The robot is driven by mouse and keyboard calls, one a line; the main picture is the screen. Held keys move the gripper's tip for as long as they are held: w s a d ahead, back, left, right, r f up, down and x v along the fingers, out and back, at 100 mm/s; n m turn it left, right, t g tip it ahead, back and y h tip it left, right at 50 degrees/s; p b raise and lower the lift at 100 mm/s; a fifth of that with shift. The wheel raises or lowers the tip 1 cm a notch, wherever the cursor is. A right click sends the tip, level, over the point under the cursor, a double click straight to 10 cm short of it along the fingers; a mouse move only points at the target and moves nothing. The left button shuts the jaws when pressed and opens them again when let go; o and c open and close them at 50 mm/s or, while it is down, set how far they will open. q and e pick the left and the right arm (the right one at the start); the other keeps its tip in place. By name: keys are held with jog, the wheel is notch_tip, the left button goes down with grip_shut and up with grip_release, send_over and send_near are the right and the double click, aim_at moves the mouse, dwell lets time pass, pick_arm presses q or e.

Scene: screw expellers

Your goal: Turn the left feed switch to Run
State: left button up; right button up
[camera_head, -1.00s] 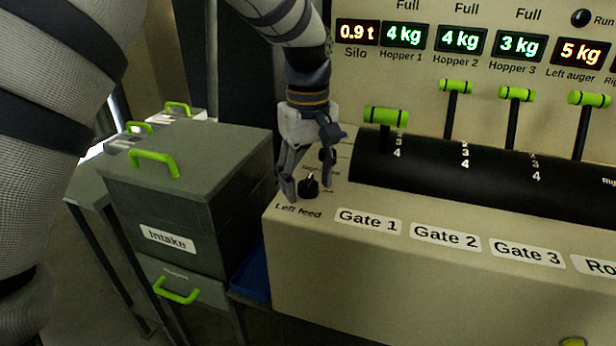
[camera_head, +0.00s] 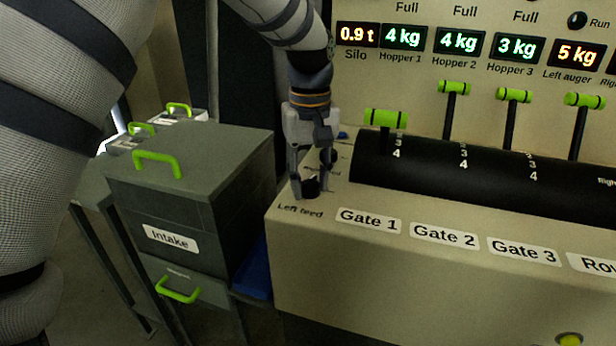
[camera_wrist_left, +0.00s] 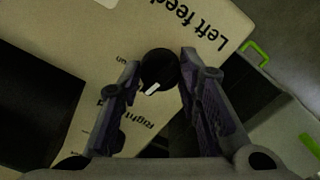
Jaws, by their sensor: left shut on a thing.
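The left feed switch (camera_head: 310,187) is a small black knob on the beige console's left end, just above its "Left feed" label. In the left wrist view the knob (camera_wrist_left: 159,70) is round and black, with a white pointer mark. My left gripper (camera_head: 311,190) points down over it, with a finger on either side. In the left wrist view my left gripper (camera_wrist_left: 158,80) is shut on the knob, whose rim shows between the fingertips. A second dark knob (camera_head: 329,157) stands just behind, partly hidden by the gripper. My right gripper is in neither view.
Gate levers with green handles (camera_head: 386,118) rise from the black drum to the right. A grey Intake box (camera_head: 190,190) with a green handle stands left of the console. Lit displays (camera_head: 404,37) line the back panel.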

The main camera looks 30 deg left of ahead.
aim_at(310, 180)
pick_arm(q)
jog(key=m, duration=0.3)
jog(key=shift+m, duration=0.3)
jog(key=m, duration=0.5)
jog(key=shift+m, duration=0.4)
jog(key=o, duration=1.2)
notch_tip(310, 180, up, 12)
jog(key=shift+f, duration=0.1)
